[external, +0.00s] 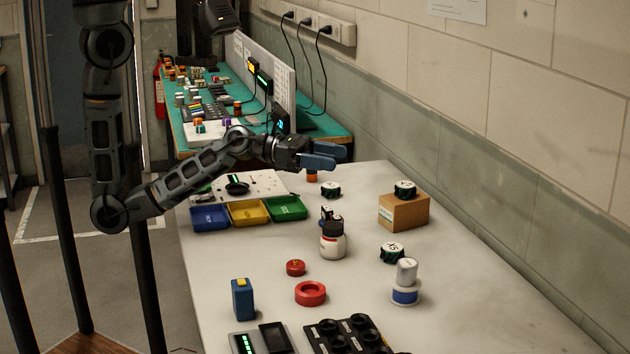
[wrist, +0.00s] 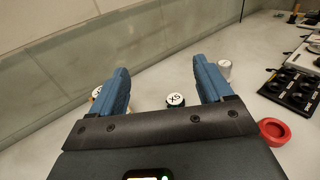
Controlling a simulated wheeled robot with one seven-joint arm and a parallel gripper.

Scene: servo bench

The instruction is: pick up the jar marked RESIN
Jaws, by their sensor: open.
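I cannot read RESIN on either. My gripper (external: 338,158) is open and empty, above the far part of the table, beyond and above both.
A cardboard box (external: 404,212) carries a round black-and-white piece. A piece marked X5 (external: 392,252) also shows in the wrist view (wrist: 175,100). A red ring (external: 310,293), a blue block (external: 242,299), coloured bins (external: 248,211) and a black rack (external: 350,338) share the table.

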